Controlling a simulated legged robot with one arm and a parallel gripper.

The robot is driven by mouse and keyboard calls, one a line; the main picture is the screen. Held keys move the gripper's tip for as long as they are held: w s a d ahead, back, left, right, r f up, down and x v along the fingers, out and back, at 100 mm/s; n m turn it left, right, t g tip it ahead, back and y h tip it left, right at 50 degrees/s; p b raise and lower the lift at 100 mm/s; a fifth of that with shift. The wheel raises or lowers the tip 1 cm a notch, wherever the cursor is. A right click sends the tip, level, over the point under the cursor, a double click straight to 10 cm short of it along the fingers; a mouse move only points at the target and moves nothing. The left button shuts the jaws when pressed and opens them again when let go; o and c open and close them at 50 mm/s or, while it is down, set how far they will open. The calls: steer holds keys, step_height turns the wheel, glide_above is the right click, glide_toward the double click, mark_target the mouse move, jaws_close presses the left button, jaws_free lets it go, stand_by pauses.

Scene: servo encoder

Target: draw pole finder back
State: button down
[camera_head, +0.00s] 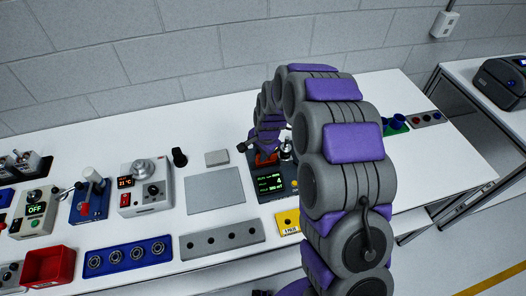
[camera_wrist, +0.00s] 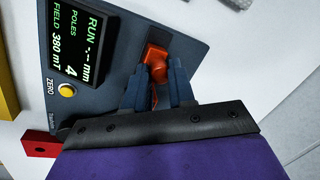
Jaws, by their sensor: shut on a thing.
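A dark blue-grey encoder unit (camera_head: 266,195) stands on the white bench, and its panel (camera_wrist: 110,75) fills the left of the wrist view. Its screen (camera_wrist: 76,38) reads RUN, "-.-- mm", POLES 4 and FIELD 380 mT. An orange-red block (camera_wrist: 156,56), seemingly the pole finder, stands on the panel to the right of the screen. My gripper (camera_wrist: 160,76) is shut on this block, with a dark finger on each side. In the head view my gripper (camera_head: 267,157) is at the back of the unit, mostly hidden by my arm. The block's base is partly hidden by the fingers.
A yellow ZERO button (camera_wrist: 66,90) is near the screen. A flat grey plate (camera_head: 214,190) lies left of the unit, and a yellow block (camera_head: 289,222) sits in front. A dark knob (camera_head: 180,157) and a control box (camera_head: 145,190) stand farther left.

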steer(key=a, duration=0.2)
steer(key=shift+s+a+p, duration=0.3)
steer(key=shift+d+r, duration=0.1)
steer(key=c, duration=1.3)
jaws_free()
steer(key=o, duration=0.4)
steer(key=shift+a, duration=0.35)
steer(key=shift+c, duration=0.2)
steer(key=shift+d, duration=0.1)
steer(key=shift+d+r, duration=0.1)
step_height(320, 180, up, 16)
steer(key=s+d+p, duration=0.1)
steer(key=s+d, duration=0.1)
steer(key=shift+r+p, duration=0.25)
steer(key=shift+p, duration=0.15)
steer(key=shift+s, duration=0.1)
